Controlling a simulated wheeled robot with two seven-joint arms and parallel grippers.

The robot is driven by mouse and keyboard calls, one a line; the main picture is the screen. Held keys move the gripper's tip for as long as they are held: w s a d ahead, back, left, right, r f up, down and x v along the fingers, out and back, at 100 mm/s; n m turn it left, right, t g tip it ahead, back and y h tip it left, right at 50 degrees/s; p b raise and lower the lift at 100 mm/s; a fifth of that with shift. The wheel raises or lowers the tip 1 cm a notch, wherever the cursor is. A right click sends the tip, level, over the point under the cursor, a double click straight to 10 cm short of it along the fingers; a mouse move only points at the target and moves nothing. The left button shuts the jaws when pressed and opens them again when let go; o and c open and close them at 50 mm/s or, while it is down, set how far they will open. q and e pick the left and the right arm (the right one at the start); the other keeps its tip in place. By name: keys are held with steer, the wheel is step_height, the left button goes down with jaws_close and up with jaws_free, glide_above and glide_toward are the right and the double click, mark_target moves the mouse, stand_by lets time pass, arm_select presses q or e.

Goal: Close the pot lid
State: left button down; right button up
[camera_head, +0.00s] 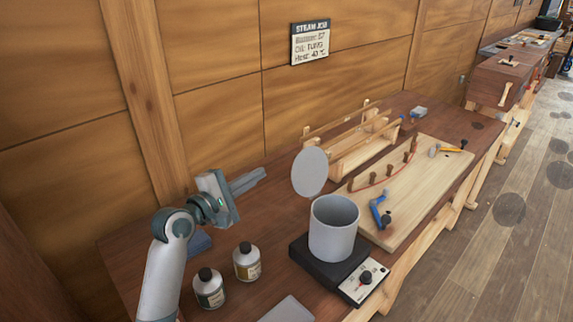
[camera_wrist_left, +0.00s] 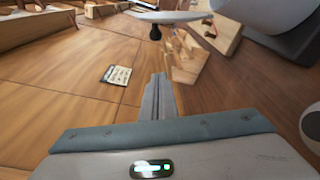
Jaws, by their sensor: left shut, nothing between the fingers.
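The grey pot (camera_head: 333,230) stands upright on a black hot plate (camera_head: 318,266). Its round lid (camera_head: 310,172) stands open, raised nearly upright at the pot's back rim, leaving the mouth uncovered. My left gripper (camera_head: 258,179) is shut and empty, in the air to the left of the lid and apart from it. In the left wrist view the shut fingers (camera_wrist_left: 158,82) point toward the lid (camera_wrist_left: 185,16), which shows edge-on with a black knob (camera_wrist_left: 155,33) on its outer side. The pot (camera_wrist_left: 272,14) is partly cut off at top right. My right gripper is not in view.
Two small bottles (camera_head: 247,262) (camera_head: 209,289) stand left of the hot plate, below my left gripper. A wooden board (camera_head: 425,190) with a blue clamp (camera_head: 378,211) lies right of the pot. A wooden rack (camera_head: 365,145) stands behind. The panelled wall (camera_head: 222,125) bounds the back.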

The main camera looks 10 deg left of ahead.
mark_target(305, 170)
arm_select(q)
steer(key=shift+w, duration=0.15)
steer(key=w+d+p, duration=0.5)
steer(key=w+d, duration=0.1)
steer(key=shift+w+d+r+p, duration=0.15)
steer(key=shift+d+r+p, duration=0.2)
steer(key=shift+d+r, duration=0.1)
stand_by(0.4)
stand_by(0.3)
